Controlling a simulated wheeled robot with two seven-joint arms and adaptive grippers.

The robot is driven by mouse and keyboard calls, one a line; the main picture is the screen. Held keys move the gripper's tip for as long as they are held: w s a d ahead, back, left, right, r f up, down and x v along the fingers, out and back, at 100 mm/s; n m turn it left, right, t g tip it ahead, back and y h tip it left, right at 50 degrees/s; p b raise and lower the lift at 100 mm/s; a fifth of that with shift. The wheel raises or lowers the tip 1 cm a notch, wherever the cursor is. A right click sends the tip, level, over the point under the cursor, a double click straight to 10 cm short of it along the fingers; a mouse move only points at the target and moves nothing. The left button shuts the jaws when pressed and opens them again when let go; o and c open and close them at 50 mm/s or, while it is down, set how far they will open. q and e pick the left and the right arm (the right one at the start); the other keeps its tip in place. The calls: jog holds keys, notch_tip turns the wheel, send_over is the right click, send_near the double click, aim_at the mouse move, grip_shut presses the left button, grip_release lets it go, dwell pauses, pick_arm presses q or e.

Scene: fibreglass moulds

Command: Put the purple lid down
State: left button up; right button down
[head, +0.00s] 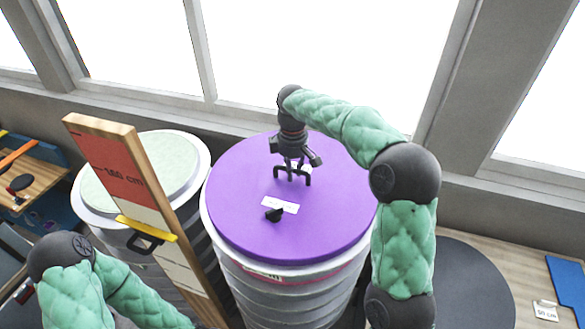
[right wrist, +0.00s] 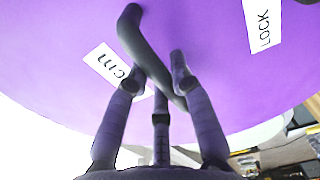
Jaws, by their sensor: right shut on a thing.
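The purple lid (head: 240,215) is a wide round disc over the top of a ribbed white drum (head: 285,298). Its near rim sits close to the drum's rim; I cannot tell whether it rests fully or has a small gap. My right gripper (head: 292,172) is above the far middle of the lid, shut on its dark handle (head: 305,178). In the right wrist view the fingers (right wrist: 157,82) close around the dark bar handle (right wrist: 138,40), with the purple lid (right wrist: 205,60) behind. My left gripper is out of view; only my left arm shows at the lower left.
A second drum with a pale green top (head: 165,160) stands close on the left. A tall wooden-framed board (head: 100,124) marked 160 cm, with a yellow slider (head: 147,228), stands between the drums. Windows line the back.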

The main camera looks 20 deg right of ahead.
jog(key=c, duration=1.1)
grip_release()
notch_tip(320, 180, up, 12)
jog(key=shift+r+b, duration=0.1)
jog(key=shift+b, duration=0.4)
